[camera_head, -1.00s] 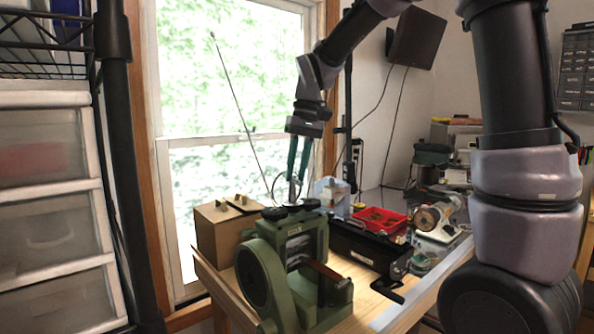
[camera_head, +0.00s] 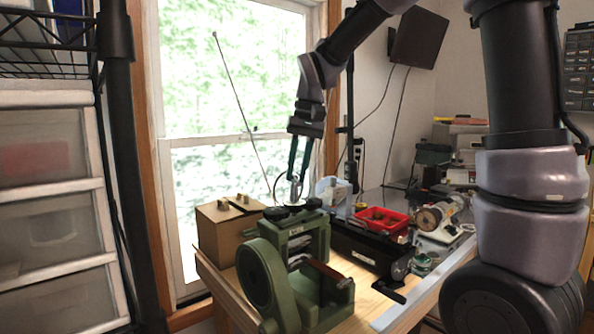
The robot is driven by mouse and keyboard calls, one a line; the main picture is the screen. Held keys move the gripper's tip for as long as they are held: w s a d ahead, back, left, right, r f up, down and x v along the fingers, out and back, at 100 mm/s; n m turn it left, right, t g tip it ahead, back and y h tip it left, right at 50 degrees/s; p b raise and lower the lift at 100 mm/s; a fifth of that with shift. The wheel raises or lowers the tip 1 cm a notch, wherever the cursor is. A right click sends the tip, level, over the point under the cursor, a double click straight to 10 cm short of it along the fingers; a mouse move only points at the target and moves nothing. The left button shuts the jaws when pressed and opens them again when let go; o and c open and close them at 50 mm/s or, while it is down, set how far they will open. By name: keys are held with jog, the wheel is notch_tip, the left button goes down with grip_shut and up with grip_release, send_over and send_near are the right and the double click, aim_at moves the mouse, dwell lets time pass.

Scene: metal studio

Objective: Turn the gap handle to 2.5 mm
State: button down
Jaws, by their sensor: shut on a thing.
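The green rolling mill (camera_head: 292,275) stands on the wooden bench, with a large round wheel on its left side and rollers in its frame. Dark knobs sit on its top, and a small metal gap handle (camera_head: 295,191) stands up above them. My gripper (camera_head: 297,181) reaches down from above, its two green-dark fingers shut on the handle's upper part. The gap scale is too small to read. The handle's base is partly hidden by the knobs.
A cardboard-brown box (camera_head: 226,232) stands close to the left of the mill. A black machine with a crank (camera_head: 368,250) and a red tray (camera_head: 383,220) stand to the right. A window is behind; white drawers (camera_head: 50,220) are at far left.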

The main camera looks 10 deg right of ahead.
jog(key=shift+w+r, duration=0.1)
jog(key=shift+w, duration=0.05)
jog(key=c, duration=0.8)
grip_release()
jog(key=shift+o, duration=0.2)
notch_tip(320, 180, up, 10)
jog(key=d, duration=0.2)
jog(key=shift+r, duration=0.25)
jog(key=shift+d, duration=0.2)
